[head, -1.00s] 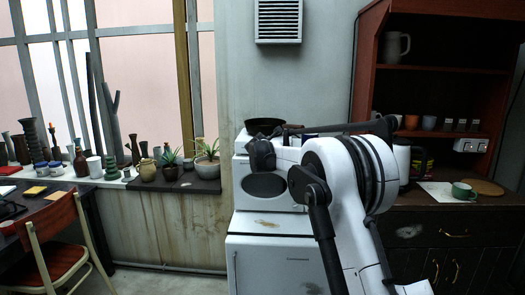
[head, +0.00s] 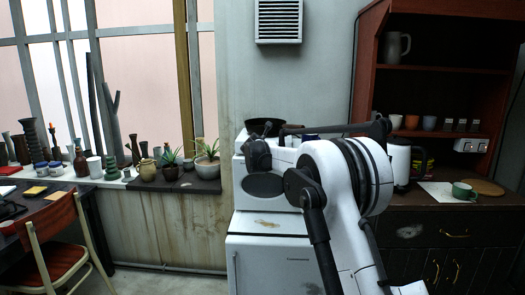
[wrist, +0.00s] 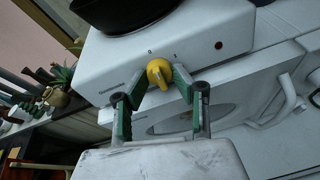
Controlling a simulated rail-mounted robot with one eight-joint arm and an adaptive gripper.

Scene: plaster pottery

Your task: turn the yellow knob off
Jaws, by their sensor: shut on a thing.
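The yellow knob (wrist: 158,73) is on the front face of a white hot plate (wrist: 200,47). The marks 0 and 1 show just above the knob, and a small red light sits to its right. The knob's pointing direction is hard to read. My gripper (wrist: 160,78) is shut on the knob, with one green-and-grey finger on each side. In the head view my dark gripper (head: 259,152) is in front of the hot plate, and the knob cannot be made out there.
A black pan (wrist: 118,10) sits on the hot plate. Below is a white appliance with a round window (head: 264,186), on a white fridge (head: 270,264). Potted plants (head: 206,160) stand on the sill to the left. A kettle (head: 399,160) stands to the right.

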